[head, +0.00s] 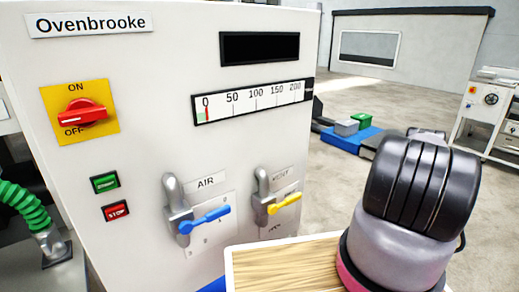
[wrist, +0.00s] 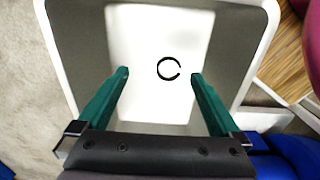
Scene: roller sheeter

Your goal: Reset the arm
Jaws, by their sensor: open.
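My gripper (wrist: 160,73) shows in the wrist view with its two green fingers apart and nothing between them. It is above a white tray (wrist: 262,12) with raised walls. A black C-shaped ring (wrist: 158,66) with a gap on its right side lies on the tray's floor, beneath the fingertips in the picture. In the head view my arm bulks at the lower right, and my gripper does not show there.
The white Ovenbrooke machine (head: 150,150) stands close on the left, with a red knob (head: 83,112), a blue lever (head: 204,220) and a yellow lever (head: 284,204). A wooden surface (head: 285,265) lies beside my arm.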

